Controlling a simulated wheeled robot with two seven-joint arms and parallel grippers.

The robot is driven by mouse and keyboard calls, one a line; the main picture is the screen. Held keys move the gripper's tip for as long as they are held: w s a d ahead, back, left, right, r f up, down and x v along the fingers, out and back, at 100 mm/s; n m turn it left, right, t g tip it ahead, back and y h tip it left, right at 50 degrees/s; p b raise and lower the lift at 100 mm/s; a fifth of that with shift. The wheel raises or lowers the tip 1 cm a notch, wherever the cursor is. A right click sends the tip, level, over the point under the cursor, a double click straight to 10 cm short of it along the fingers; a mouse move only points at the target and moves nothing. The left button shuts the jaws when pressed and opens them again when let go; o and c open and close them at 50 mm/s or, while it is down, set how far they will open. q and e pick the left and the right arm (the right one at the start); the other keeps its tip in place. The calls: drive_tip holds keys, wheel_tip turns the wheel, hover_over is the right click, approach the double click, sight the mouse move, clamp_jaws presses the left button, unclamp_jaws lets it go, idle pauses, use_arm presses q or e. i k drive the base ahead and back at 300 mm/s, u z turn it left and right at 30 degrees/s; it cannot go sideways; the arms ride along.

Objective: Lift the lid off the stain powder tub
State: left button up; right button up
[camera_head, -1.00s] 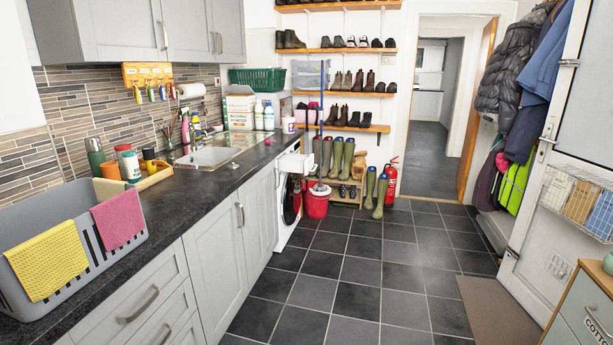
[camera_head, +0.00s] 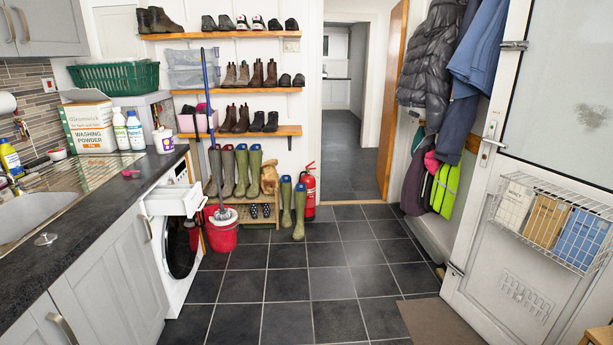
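A small white tub (camera_head: 163,141) with a purple patch on its side stands at the far end of the dark worktop (camera_head: 112,212). It looks like the stain powder tub, but its label is too small to read. It stands upright, and its top looks covered by a pale lid, though the detail is too small to be sure. Neither of my grippers is in view.
Two white bottles (camera_head: 135,130) and a washing powder box (camera_head: 88,127) stand left of the tub. A pink scoop (camera_head: 131,172) lies before it. Below, the washing machine (camera_head: 178,245) has its drawer (camera_head: 172,201) out, beside a red bucket (camera_head: 221,236) with a mop.

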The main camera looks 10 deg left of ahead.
sight(161, 130)
drive_tip(key=z, duration=0.15)
drive_tip(key=i, duration=2.35)
drive_tip(key=u, duration=0.4)
drive_tip(key=i, duration=2.25)
drive_tip(key=u, duration=1.3)
drive_tip(key=i, duration=1.3)
drive_tip(key=u, duration=0.4)
